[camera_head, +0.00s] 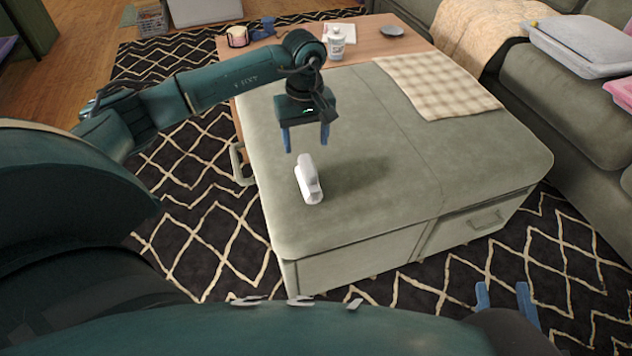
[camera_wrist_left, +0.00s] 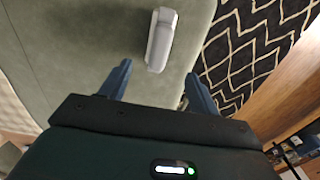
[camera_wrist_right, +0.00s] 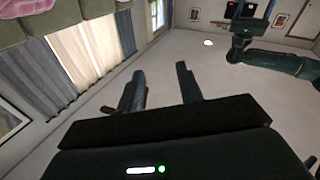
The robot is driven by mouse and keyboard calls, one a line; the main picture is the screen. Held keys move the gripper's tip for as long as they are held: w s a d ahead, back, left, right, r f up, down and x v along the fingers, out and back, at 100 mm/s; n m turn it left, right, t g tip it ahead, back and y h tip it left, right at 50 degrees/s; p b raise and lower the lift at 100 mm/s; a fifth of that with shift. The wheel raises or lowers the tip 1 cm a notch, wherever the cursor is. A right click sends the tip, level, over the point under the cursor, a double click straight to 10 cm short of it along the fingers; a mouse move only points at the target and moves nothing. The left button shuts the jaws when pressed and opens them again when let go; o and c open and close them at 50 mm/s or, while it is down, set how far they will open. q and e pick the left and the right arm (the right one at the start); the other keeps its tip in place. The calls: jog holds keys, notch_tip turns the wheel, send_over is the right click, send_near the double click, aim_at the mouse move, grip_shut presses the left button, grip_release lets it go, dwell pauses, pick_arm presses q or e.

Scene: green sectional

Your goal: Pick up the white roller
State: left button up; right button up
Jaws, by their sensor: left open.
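The white roller (camera_head: 309,182) lies on the green ottoman (camera_head: 400,165), close to its left side. It also shows in the left wrist view (camera_wrist_left: 161,38), just beyond the fingertips. My left gripper (camera_head: 306,147) is open and points down above the ottoman, slightly behind the roller in the head view. Nothing is between its fingers. My right gripper (camera_head: 504,292) shows only as two blue fingers low at the right edge of the head view. In the right wrist view, the right gripper (camera_wrist_right: 160,72) is open and empty, with the room's ceiling behind it.
A checkered cloth (camera_head: 440,85) lies on the ottoman's back right. A wooden table (camera_head: 375,46) behind holds a white bottle (camera_head: 336,42), a mug (camera_head: 237,36) and a grey dish (camera_head: 392,31). A green sofa (camera_head: 560,110) stands at right. The ottoman top around the roller is clear.

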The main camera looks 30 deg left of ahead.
aim_at(307, 162)
pick_arm(q)
notch_tip(307, 162, down, 6)
jog(key=shift+s+d+f+b, duration=0.1)
jog(key=shift+b, duration=0.6)
jog(key=f+b, duration=0.1)
jog(key=f, duration=0.1)
jog(key=f+b, duration=0.1)
jog(key=f, duration=0.2)
jog(key=shift+s+d, duration=0.1)
jog(key=shift+d, duration=0.1)
jog(key=shift+f, duration=0.1)
jog(key=c, duration=1.1)
pick_arm(e)
jog(key=shift+w+a+t+y, duration=0.1)
jog(key=shift+a+t+y, duration=0.3)
jog(key=shift+a, duration=0.05)
pick_arm(q)
jog(key=shift+r, duration=0.35)
notch_tip(307, 162, up, 9)
jog(key=p, duration=0.3)
jog(key=shift+f, duration=0.15)
jog(key=shift+r, duration=0.4)
pick_arm(e)
jog(key=shift+s+d+h, duration=0.2)
jog(key=shift+d+h, duration=0.1)
